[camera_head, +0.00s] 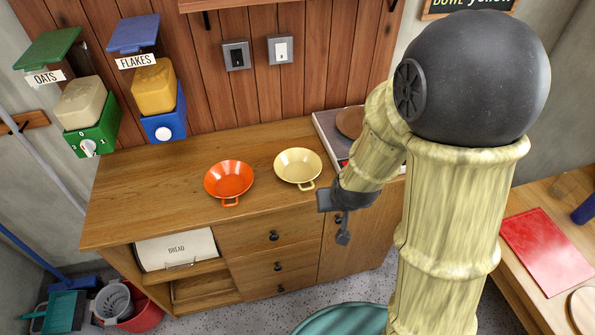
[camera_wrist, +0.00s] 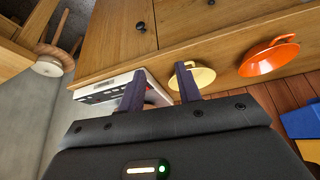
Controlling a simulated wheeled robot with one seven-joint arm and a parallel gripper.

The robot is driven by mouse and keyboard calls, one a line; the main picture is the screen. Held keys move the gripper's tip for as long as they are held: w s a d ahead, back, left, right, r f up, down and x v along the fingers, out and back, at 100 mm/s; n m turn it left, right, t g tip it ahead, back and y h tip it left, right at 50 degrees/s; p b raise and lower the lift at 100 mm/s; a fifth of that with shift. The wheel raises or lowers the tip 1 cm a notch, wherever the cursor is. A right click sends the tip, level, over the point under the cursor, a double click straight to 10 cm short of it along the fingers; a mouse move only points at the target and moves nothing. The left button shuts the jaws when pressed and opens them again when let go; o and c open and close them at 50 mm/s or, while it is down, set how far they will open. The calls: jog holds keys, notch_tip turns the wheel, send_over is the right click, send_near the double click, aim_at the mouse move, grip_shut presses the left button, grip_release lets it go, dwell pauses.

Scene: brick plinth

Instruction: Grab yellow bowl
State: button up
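The pale yellow bowl (camera_head: 298,166) stands upright on the wooden cabinet top, with a small handle toward the front edge. It also shows in the wrist view (camera_wrist: 203,78), partly hidden behind one finger. My gripper (camera_head: 337,218) is at the cabinet's front edge, to the right of and nearer than the yellow bowl, apart from it. In the wrist view my gripper (camera_wrist: 160,85) has its two dark fingers spread with nothing held between them.
An orange bowl (camera_head: 229,180) stands left of the yellow one; it also shows in the wrist view (camera_wrist: 268,60). A white appliance (camera_head: 327,127) with a brown round top is at the cabinet's right end. Oats (camera_head: 82,103) and flakes (camera_head: 155,88) dispensers hang on the left. The cabinet top's left part is clear.

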aim_at(278, 173)
jog(key=w+a+f+n+t, duration=0.2)
jog(key=a+f+n+t, duration=0.1)
jog(key=a, duration=0.4)
jog(key=w+a+f+n+t+b, duration=0.1)
jog(key=w+a+f+n+t, duration=0.2)
jog(key=a+t, duration=0.3)
jog(key=shift+a+f+n+y, duration=0.3)
jog(key=shift+a+f+n, duration=0.1)
jog(key=shift+f, duration=0.15)
jog(key=p+x, duration=0.2)
jog(key=x, duration=1)
jog(key=shift+a+f+p, duration=0.1)
jog(key=shift+p, duration=0.3)
jog(key=shift+w, duration=0.1)
jog(key=shift+a+p+x, duration=0.2)
jog(key=shift+p+x, duration=0.85)
jog(key=shift+x, duration=1.55)
